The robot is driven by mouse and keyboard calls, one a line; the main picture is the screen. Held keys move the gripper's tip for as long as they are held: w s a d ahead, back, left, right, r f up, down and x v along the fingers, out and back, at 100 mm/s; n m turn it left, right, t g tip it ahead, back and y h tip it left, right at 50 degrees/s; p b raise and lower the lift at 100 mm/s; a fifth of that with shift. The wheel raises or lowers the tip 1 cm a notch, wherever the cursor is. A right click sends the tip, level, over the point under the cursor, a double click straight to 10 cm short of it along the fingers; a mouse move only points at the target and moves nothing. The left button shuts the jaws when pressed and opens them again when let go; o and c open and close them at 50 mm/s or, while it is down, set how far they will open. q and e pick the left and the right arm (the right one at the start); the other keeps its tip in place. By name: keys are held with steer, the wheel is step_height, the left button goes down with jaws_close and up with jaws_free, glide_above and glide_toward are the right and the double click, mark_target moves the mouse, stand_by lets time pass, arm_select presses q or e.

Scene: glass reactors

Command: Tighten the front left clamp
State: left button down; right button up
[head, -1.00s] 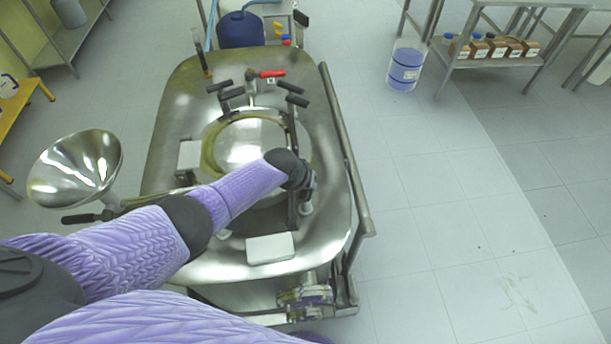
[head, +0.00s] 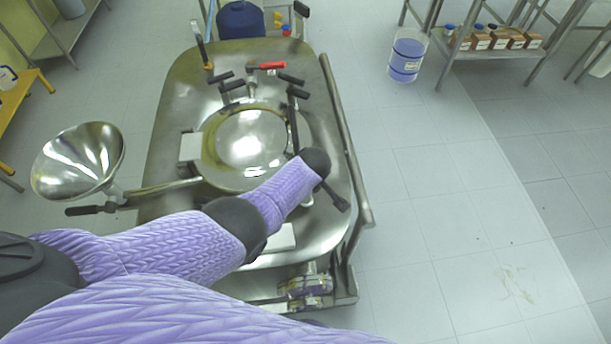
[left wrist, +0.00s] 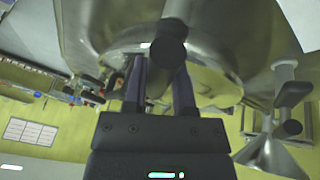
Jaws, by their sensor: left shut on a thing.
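The steel reactor top (head: 185,90) bears a round, shiny lid (head: 245,140) with black-handled clamps around it. A black clamp handle (head: 334,197) sticks out to the lower right from under my left wrist, at the lid's right front side. My left gripper shows in the left wrist view (left wrist: 160,85), its two fingers close about a dark, round-ended handle (left wrist: 168,47). It is shut on this handle; the exact contact is hard to see. In the head view my wrist hides the gripper and the clamp's base. My right gripper is not in view.
More clamp handles (head: 232,86) and a red handle (head: 271,66) stand at the lid's far side. A steel funnel (head: 80,160) is at the left. A rail (head: 345,140) runs along the right edge. White pads (head: 191,146) lie on the top. The floor at right is clear.

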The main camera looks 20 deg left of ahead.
arm_select(q)
steer(key=shift+n, duration=0.6)
steer(key=shift+n+y+b, duration=0.3)
steer(key=shift+c, duration=2.2)
jaws_free()
steer(key=shift+d, duration=0.1)
steer(key=p+v, duration=0.6)
steer(key=v, duration=0.4)
steer(key=shift+w+p, duration=0.15)
steer(key=shift+p, duration=0.25)
